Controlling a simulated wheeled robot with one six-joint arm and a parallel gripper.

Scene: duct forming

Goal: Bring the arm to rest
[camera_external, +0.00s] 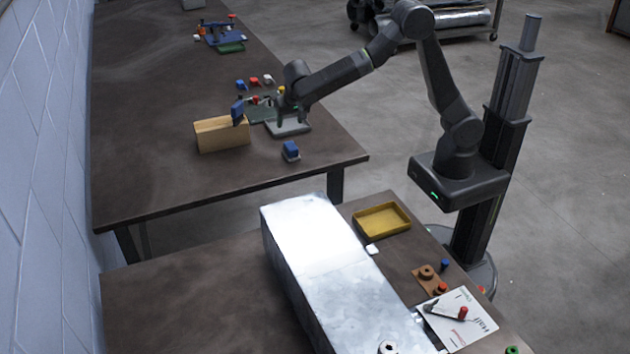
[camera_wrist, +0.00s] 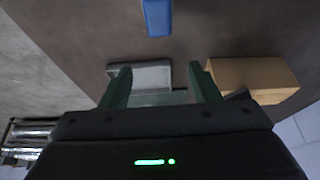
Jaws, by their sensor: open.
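My arm reaches from its column at the right over the far dark table (camera_external: 160,180). My gripper (camera_external: 272,112) is at the table's right part, just above a small grey metal block (camera_external: 290,126). In the wrist view my gripper (camera_wrist: 160,80) shows two dark green fingers spread apart, with the grey block (camera_wrist: 150,74) beyond them. I see nothing held between the fingers. Whether the fingertips touch the block cannot be told.
A wooden block (camera_external: 222,135) stands left of my gripper, with a blue-handled thing (camera_external: 238,112) at it. A blue piece (camera_external: 291,150) stands in front. The near table holds a long metal duct (camera_external: 335,270) and a yellow tray (camera_external: 382,221). Small coloured parts lie behind my gripper.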

